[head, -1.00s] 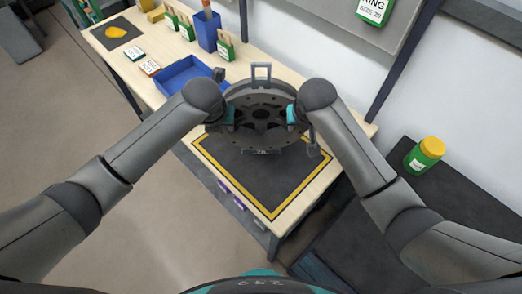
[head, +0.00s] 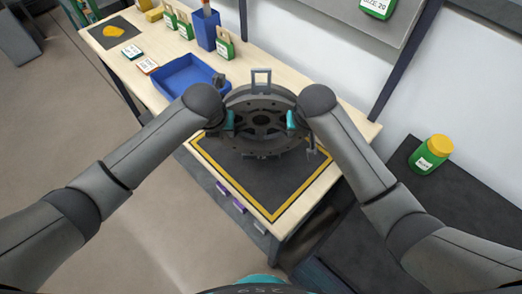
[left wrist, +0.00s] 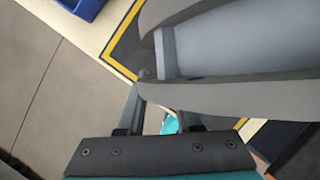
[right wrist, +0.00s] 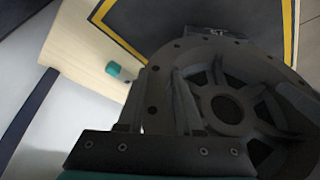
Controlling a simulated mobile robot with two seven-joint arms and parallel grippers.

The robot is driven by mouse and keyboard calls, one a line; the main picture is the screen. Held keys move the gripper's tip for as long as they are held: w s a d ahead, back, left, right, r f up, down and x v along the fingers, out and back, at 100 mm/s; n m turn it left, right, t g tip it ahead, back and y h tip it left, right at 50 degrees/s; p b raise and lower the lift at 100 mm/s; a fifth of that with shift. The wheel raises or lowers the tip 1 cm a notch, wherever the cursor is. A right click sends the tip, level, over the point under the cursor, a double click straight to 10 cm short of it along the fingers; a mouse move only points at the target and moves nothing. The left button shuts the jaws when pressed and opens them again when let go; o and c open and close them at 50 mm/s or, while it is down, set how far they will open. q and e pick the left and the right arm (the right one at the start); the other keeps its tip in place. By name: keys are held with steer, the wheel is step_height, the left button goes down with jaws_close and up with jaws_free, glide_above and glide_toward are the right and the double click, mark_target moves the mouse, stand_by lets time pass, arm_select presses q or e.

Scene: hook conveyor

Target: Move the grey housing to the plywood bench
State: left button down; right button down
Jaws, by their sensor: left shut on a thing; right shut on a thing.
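The grey housing (head: 262,138) is a large round dark-grey part with a spoked middle and an upright bracket at its far side. It is over the back part of the black mat with a yellow border (head: 262,185) on the plywood bench (head: 318,195). I cannot tell whether it touches the mat. My left gripper (head: 229,120) is shut on its left side, and my right gripper (head: 291,120) on its right side. The housing fills much of the left wrist view (left wrist: 230,50). Its holed face shows in the right wrist view (right wrist: 205,65).
A blue tray (head: 168,78) lies on the bench just left of the housing. A blue bin (head: 205,32) and green-labelled packets (head: 225,47) stand behind.

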arm_select(q)
steer(key=c, duration=1)
jaws_free()
steer(key=shift+d, duration=0.15)
arm_select(e)
steer(key=c, duration=1)
jaws_free()
steer(key=shift+f, duration=0.15)
arm_select(q)
steer(key=o, duration=0.4)
arm_select(e)
steer(key=o, duration=0.4)
steer(key=shift+o, duration=0.2)
arm_select(q)
steer(key=v, duration=1.2)
arm_select(e)
steer(key=v, duration=1.2)
arm_select(q)
steer(key=shift+s, duration=0.1)
arm_select(e)
steer(key=shift+s, duration=0.1)
